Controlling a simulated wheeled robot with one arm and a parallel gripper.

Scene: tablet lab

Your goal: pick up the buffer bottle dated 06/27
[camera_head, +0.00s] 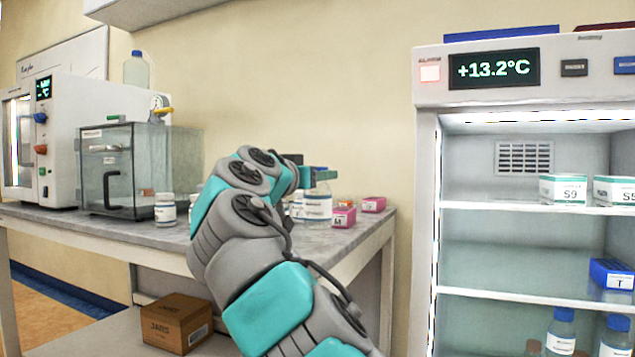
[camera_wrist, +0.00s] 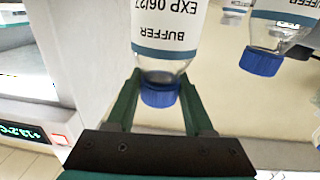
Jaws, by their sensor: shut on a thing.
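The buffer bottle reading "BUFFER EXP 06/27" (camera_wrist: 165,30) shows upside down in the wrist view, clear with a white label and a blue cap. My gripper (camera_wrist: 159,85) has its two green fingers on either side of the bottle's neck, just by the cap, and is shut on it. In the head view my gripper (camera_head: 318,173) is at the top of a clear bottle with a white label (camera_head: 318,207) by the bench's right end. I cannot tell whether its base touches the bench. A second buffer bottle with a blue cap (camera_wrist: 273,35) stands close by in the wrist view.
Pink boxes (camera_head: 373,204) sit near the right edge of the grey bench (camera_head: 130,228). A white jar (camera_head: 165,210) and a glass-fronted chamber (camera_head: 115,175) are to the left. An open-fronted fridge (camera_head: 424,230) stands at right. A cardboard box (camera_head: 165,318) lies below the bench.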

